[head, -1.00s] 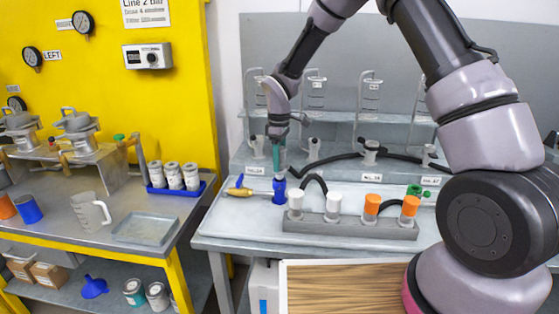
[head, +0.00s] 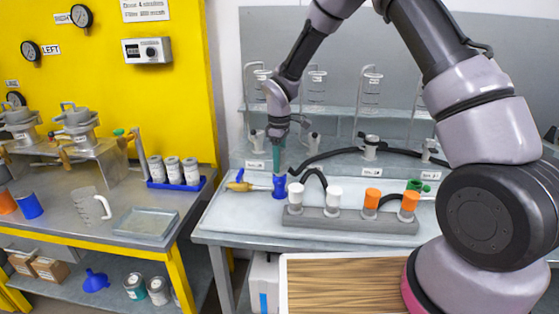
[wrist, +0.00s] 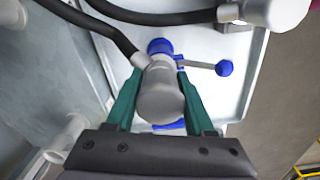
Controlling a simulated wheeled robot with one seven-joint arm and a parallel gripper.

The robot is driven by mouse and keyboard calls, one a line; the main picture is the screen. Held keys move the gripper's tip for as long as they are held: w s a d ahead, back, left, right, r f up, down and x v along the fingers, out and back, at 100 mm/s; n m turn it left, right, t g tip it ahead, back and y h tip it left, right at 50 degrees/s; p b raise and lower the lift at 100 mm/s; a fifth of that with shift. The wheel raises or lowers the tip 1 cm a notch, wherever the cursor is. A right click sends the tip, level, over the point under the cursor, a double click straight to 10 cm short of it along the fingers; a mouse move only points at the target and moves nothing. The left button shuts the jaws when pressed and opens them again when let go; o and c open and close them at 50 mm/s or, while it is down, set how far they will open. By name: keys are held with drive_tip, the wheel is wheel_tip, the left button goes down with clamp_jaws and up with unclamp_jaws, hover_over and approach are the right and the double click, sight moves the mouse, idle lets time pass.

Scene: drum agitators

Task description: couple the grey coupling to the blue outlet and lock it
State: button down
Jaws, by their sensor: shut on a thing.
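My gripper (head: 279,168) points down with its teal fingers just above the blue outlet (head: 279,188), on the left part of the pale tray. In the wrist view, the fingers of my gripper (wrist: 158,100) are shut on the grey coupling (wrist: 160,98), one on each side. The coupling lines up with the blue outlet (wrist: 160,46), whose blue parts show beyond and below it. I cannot tell whether it is fully seated. A grey lever with a blue ball end (wrist: 224,68) sticks out to the right. In the head view the fingers mostly hide the coupling.
Black hoses (head: 335,155) run behind the outlet, and one reaches the coupling's side in the wrist view. A grey block (head: 350,222) with white and orange caps stands close on the right. A green fitting (head: 417,187) lies further right. The tray's front (head: 240,225) is clear.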

drive_tip(key=shift+f, duration=0.3)
idle(0.5)
drive_tip(key=shift+c, duration=1)
unclamp_jaws()
drive_tip(key=shift+c, duration=0.4)
drive_tip(key=shift+r, duration=5)
